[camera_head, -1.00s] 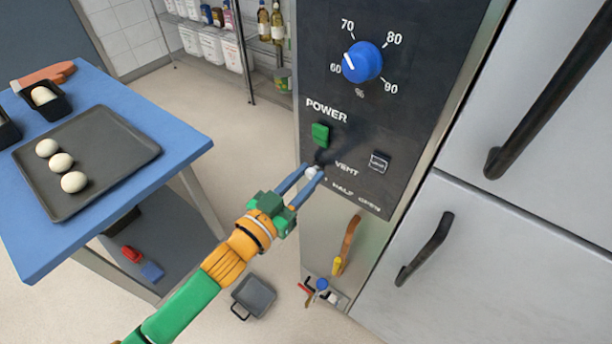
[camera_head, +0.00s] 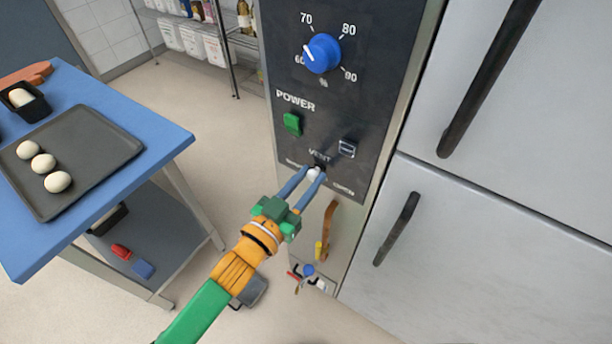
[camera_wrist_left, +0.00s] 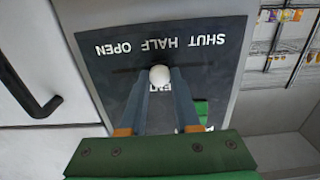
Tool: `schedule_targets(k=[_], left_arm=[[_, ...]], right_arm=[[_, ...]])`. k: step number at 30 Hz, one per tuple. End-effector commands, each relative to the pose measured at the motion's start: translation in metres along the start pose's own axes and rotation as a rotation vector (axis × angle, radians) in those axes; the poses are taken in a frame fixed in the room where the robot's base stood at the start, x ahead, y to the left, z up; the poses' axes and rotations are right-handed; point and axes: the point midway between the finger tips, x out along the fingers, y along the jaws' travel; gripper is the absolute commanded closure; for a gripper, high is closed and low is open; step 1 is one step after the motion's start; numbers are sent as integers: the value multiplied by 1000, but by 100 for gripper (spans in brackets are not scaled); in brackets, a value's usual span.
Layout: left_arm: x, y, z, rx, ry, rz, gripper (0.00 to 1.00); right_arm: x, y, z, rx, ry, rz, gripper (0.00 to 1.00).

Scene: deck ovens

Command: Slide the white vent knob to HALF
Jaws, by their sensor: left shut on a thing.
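The white vent knob (camera_head: 314,174) sits on the black control panel (camera_head: 372,95), under the word VENT. My left gripper (camera_head: 313,176) is shut on it, with one blue finger on each side. In the left wrist view the knob (camera_wrist_left: 159,76) shows as a round white ball between the fingertips (camera_wrist_left: 160,79). The panel is upside down there, and the knob is in line with the HALF label (camera_wrist_left: 158,43). SHUT is off to the right and OPEN to the left. In the head view the fingers partly hide the labels. My right gripper is out of view.
Above the knob are a green power switch (camera_head: 292,123), a small rocker switch (camera_head: 347,148) and a blue dial (camera_head: 322,53). A door with black handles (camera_head: 398,228) is at right. A blue table (camera_head: 150,120) with a tray of dough balls (camera_head: 100,140) is at left.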

Motion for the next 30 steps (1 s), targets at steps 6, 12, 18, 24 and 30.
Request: schedule_targets(k=[6,12,18,24,30], left_arm=[[0,0,0,-1,0,0,39],[0,0,0,-1,0,0,39],[-24,0,3,-1,-2,0,39],[-62,1,3,0,-2,0,39],[-71,1,0,0,0,0,39]], right_arm=[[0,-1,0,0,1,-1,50],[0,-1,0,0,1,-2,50],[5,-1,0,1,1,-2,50],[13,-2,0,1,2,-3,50],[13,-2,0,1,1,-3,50]])
